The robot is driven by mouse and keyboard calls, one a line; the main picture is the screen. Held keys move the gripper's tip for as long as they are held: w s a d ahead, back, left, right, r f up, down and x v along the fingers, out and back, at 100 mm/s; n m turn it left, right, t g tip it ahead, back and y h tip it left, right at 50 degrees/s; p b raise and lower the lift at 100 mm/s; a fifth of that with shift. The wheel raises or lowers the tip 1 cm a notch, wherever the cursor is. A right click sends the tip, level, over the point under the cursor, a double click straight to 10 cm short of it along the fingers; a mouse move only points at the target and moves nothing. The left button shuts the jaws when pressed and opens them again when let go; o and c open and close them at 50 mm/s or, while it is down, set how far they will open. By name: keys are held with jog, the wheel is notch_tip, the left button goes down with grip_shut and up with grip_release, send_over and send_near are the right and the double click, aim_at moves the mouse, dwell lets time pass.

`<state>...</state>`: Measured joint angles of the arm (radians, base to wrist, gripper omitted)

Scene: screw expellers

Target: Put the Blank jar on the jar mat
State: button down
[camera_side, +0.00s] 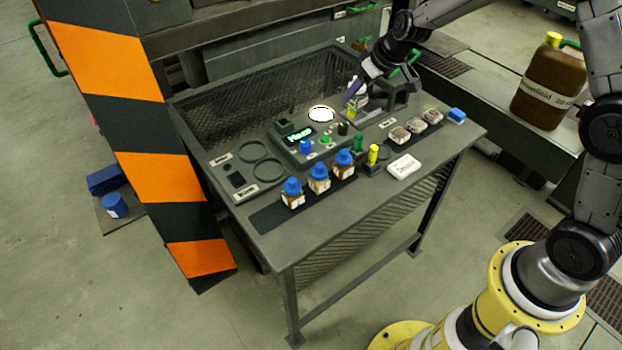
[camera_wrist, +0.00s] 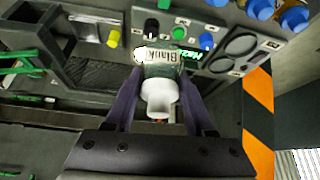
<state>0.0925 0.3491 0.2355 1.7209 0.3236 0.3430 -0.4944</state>
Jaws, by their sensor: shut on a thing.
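My gripper (camera_wrist: 158,88) is shut on the Blank jar (camera_wrist: 160,70) in the wrist view. The jar has a white cap facing the camera, clear sides and a label reading "Blank". In the side view my gripper (camera_side: 354,94) is over the back of the table, right of the lit white disc; the jar is small and partly hidden there. A dark strip (camera_side: 267,217) at the table's front carries brown jars with blue caps (camera_side: 318,178). I cannot tell for certain which surface is the jar mat.
A control box (camera_side: 300,140) with a green display and knobs stands mid-table. Two dark rings (camera_side: 262,160) lie left of it. A striped post (camera_side: 140,130) stands left.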

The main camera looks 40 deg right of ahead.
jog(key=s+a+f+n+g+y, duration=0.15)
jog(key=s+a+n, duration=0.25)
jog(key=s+a, duration=0.65)
jog(key=s+a+f+n+y, duration=0.15)
jog(key=s+a+n, duration=0.4)
jog(key=a, duration=0.75)
jog(key=shift+m, duration=0.95)
jog(key=w+a+f, duration=0.2)
jog(key=w, duration=0.1)
jog(key=w+a+f, duration=0.2)
jog(key=w+f, duration=0.1)
jog(key=w, duration=0.1)
jog(key=w+a+f, duration=0.2)
jog(key=w+f, duration=0.1)
jog(key=shift+w+a+f, duration=0.2)
jog(key=shift+w+f, duration=0.05)
jog(key=shift+w, duration=0.05)
jog(key=shift+w+a+f, duration=0.1)
jog(key=shift+w+f, duration=0.1)
jog(key=shift+f, duration=1.6)
jog(key=shift+c, duration=1.2)
grip_release()
jog(key=shift+f, duration=0.2)
jog(key=shift+r, duration=0.1)
